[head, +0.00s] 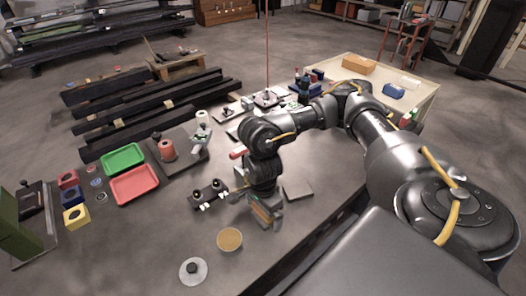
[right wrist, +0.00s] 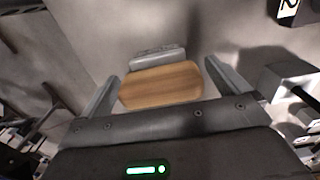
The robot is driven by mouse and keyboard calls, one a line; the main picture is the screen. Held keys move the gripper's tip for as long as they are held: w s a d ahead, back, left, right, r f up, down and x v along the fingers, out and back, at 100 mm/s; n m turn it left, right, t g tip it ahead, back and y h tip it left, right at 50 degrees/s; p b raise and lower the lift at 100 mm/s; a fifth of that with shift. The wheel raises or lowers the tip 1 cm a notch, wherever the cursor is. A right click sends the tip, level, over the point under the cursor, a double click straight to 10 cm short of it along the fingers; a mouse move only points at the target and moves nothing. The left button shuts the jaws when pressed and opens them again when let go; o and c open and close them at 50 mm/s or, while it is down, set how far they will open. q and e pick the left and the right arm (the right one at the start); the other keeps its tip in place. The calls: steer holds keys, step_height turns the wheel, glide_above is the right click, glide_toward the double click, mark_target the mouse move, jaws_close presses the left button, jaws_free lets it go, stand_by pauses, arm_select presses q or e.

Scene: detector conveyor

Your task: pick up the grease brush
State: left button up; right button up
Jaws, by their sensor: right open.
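The grease brush (right wrist: 160,86) shows in the right wrist view as a wooden block with a grey part along its far edge. My right gripper (right wrist: 162,70) is open, with one finger on each side of the brush. Gaps show between the wood and the fingers. In the head view my right gripper (head: 266,221) points down close over the table, and the brown wood of the brush (head: 262,212) is partly hidden by it. My left gripper is not in view.
A dark fixture with white knobs (head: 208,194) lies just left of the gripper. A round tan-topped container (head: 229,240) and a pale disc with a black knob (head: 193,271) are nearer. A flat grey plate (head: 298,190) lies right. Red (head: 134,186) and green (head: 123,158) trays are farther left.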

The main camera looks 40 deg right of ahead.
steer(key=shift+c, duration=0.4)
steer(key=c, duration=1)
steer(key=shift+r, duration=0.15)
steer(key=shift+r+b, duration=0.3)
steer(key=shift+r, duration=0.2)
steer(key=shift+w+a+r+b, duration=0.3)
steer(key=shift+w+r+b, duration=0.6)
steer(key=shift+w+r, duration=1.25)
steer(key=shift+w+a+r+b, duration=0.3)
steer(key=shift+w+r+b, duration=0.6)
steer(key=shift+w+r, duration=1.25)
steer(key=shift+w+a+r+b, duration=0.3)
steer(key=shift+w+r+b, duration=0.6)
steer(key=shift+w+r, duration=1.25)
steer(key=shift+w+f, duration=0.5)
steer(key=shift+f, duration=0.05)
